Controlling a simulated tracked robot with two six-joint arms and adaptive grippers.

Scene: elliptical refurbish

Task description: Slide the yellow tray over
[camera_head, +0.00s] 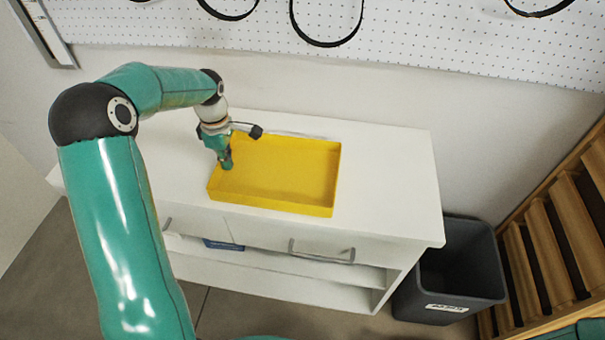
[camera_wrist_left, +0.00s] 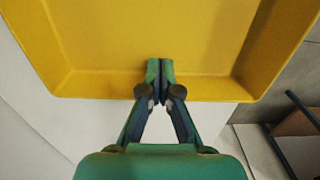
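The yellow tray (camera_head: 285,172) is a shallow rectangular tray lying flat on the white cabinet top (camera_head: 390,180). In the left wrist view the tray (camera_wrist_left: 160,35) fills the upper part, with its near wall running across the picture. My left gripper (camera_head: 226,165) points down at the tray's left end. In the wrist view the left gripper's fingertips (camera_wrist_left: 160,70) are together, with no object visible between them. They overlap the near wall and appear to reach just inside it; whether they touch it is unclear. My right gripper is out of view.
A dark grey bin (camera_head: 450,270) stands on the floor to the right of the cabinet. Wooden slats (camera_head: 550,250) rise at the far right. A white pegboard (camera_head: 430,40) is on the wall behind. The cabinet top is clear right of the tray.

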